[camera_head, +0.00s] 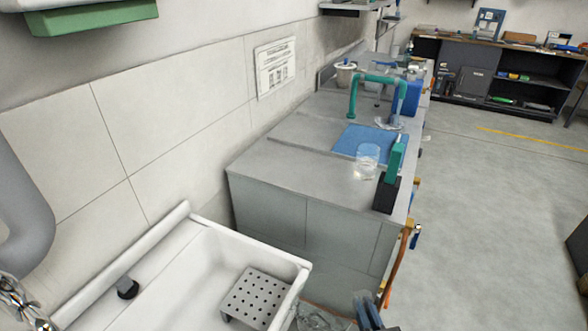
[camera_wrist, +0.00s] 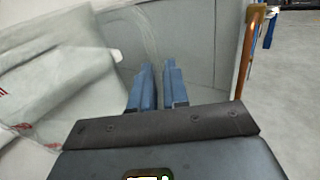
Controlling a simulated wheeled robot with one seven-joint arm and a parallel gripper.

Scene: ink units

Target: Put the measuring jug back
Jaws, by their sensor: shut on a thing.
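My gripper (camera_head: 368,308) is at the bottom edge of the head view, right of the white sink and in front of the counter. Its blue fingers (camera_wrist: 158,88) are close together in the wrist view. It is shut on a clear vessel with red marks, which looks like the measuring jug (camera_wrist: 60,85); the jug fills the left of the wrist view. In the head view only part of the jug (camera_head: 318,320) shows, left of the fingers. The exact grip point is hard to make out.
The grey counter (camera_head: 275,165) carries a blue mat (camera_head: 350,138), a clear beaker (camera_head: 367,160), a dark block with a green upright part (camera_head: 386,194) and a teal tap (camera_head: 352,98). The white sink (camera_head: 190,262) holds a perforated stand (camera_head: 256,296). Open floor (camera_head: 480,200) lies right.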

